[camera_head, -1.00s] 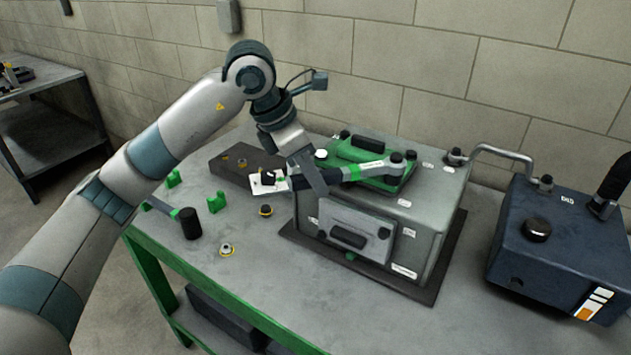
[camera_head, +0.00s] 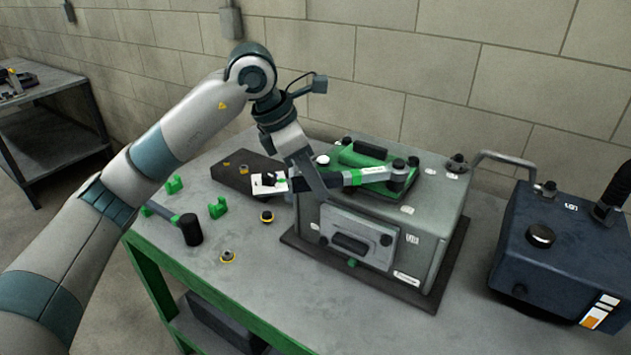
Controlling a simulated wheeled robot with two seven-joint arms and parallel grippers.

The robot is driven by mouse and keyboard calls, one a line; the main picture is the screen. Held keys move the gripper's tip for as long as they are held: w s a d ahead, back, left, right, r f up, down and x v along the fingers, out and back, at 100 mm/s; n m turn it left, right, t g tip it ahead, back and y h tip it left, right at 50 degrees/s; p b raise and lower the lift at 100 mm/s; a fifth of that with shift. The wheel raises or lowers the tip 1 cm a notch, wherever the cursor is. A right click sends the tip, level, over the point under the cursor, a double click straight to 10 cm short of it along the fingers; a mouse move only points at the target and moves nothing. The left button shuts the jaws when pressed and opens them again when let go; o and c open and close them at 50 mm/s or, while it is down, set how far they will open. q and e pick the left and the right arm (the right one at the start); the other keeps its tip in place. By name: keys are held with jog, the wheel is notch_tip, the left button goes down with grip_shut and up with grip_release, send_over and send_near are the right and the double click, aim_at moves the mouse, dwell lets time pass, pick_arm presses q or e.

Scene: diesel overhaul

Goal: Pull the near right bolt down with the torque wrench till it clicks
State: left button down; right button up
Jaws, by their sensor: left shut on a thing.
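My left gripper (camera_head: 311,182) is shut on the torque wrench (camera_head: 340,180), a dark bar with green bands. The wrench lies about level over the top of the grey engine block (camera_head: 436,213), beside its green cover (camera_head: 362,158). Its head (camera_head: 399,175) is at the cover's near right corner, on the right, where the near right bolt would be. The head hides that bolt, so I cannot see how it is seated. My right gripper is not in view.
A hammer (camera_head: 191,229), green blocks (camera_head: 217,208) and small round fittings (camera_head: 228,256) lie on the bench left of the engine. A dark slab (camera_head: 232,172) is behind them. A blue machine (camera_head: 560,255) stands to the right, with a curved pipe (camera_head: 505,156) between.

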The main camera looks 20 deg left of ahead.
pick_arm(q)
jog(key=shift+w+a, duration=0.15)
jog(key=shift+w, duration=0.05)
